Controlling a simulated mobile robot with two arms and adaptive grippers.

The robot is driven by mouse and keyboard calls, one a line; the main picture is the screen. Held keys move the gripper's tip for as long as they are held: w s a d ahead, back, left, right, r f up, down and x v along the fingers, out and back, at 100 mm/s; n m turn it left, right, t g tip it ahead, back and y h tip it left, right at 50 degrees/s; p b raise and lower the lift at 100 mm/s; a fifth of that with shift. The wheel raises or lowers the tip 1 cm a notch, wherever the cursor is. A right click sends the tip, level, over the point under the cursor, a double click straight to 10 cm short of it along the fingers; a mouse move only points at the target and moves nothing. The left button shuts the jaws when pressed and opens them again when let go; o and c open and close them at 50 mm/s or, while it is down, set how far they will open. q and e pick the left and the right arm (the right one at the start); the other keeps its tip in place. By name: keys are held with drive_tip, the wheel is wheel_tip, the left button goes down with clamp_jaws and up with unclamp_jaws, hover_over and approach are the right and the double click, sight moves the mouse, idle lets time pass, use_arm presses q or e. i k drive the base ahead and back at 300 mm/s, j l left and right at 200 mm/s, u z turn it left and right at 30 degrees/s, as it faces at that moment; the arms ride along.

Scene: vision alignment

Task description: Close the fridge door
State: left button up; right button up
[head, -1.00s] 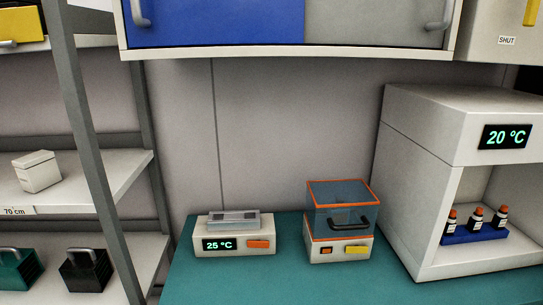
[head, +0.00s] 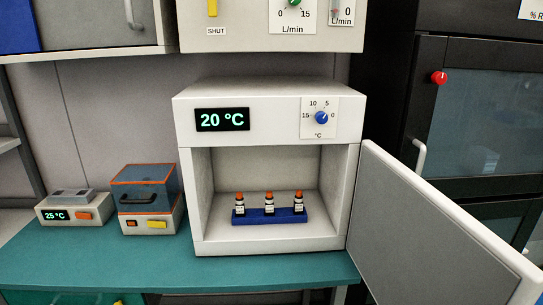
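The fridge (head: 187,190) is a white box on the teal bench, with a 20 °C display (head: 221,120) and a blue dial (head: 321,118) on its top panel. Its door (head: 420,230) stands wide open, hinged on the right side and swung out toward me past the bench edge. Inside, a blue rack (head: 269,216) holds three small dark bottles with orange caps (head: 269,197). Neither of my grippers shows in the head view.
Left of the fridge on the teal bench (head: 230,273) are a clear-lidded box with orange edges (head: 148,190) and a small 25 °C device (head: 75,209). A dark cabinet (head: 480,120) stands behind the door at right. A panel with dials (head: 260,28) hangs above.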

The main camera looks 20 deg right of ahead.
sight(409, 243)
drive_tip(key=l, duration=0.8)
drive_tip(key=k+l, duration=0.15)
drive_tip(key=l, duration=1.45)
drive_tip(key=k+z, duration=0.05)
